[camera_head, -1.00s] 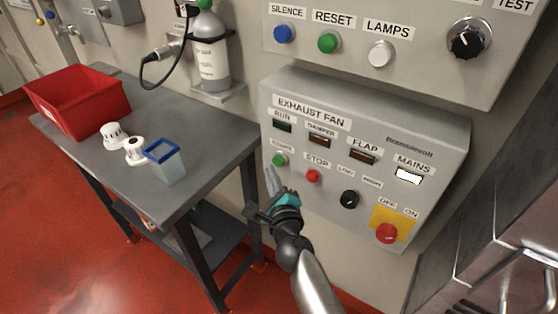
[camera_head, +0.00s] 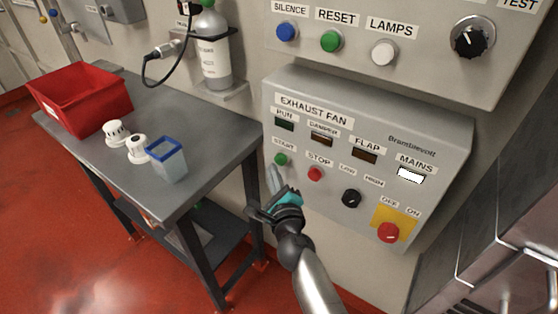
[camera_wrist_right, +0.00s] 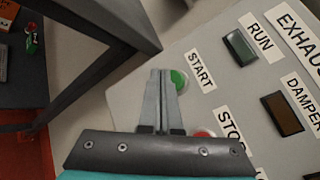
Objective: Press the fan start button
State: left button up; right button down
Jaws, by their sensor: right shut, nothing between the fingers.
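The exhaust fan panel (camera_head: 330,178) is a grey box on the wall. Its green start button (camera_head: 281,159) sits below the dark RUN lamp, with the red stop button (camera_head: 315,174) to its right. My right gripper (camera_head: 272,170) is shut and empty, its fingertips just below the start button in the head view. In the right wrist view the shut fingertips (camera_wrist_right: 160,74) lie beside the green start button (camera_wrist_right: 179,80) and partly cover it; I cannot tell whether they touch it. The START label (camera_wrist_right: 200,72) is readable there. My left gripper is not in view.
A grey table (camera_head: 210,150) left of the panel holds a red bin (camera_head: 80,100), white fittings and a blue-rimmed cup (camera_head: 167,160). The panel also has a dark knob (camera_head: 351,197) and a red switch on yellow (camera_head: 388,232). Another panel hangs above.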

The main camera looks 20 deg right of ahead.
jog(key=shift+w+d, duration=0.1)
jog(key=shift+d, duration=0.05)
dwell(0.7)
jog(key=shift+w+d, duration=0.2)
jog(key=shift+w+d, duration=0.4)
jog(key=shift+d, duration=0.2)
dwell(0.9)
dwell(0.4)
jog(key=shift+s+a, duration=0.7)
jog(key=shift+a, duration=0.2)
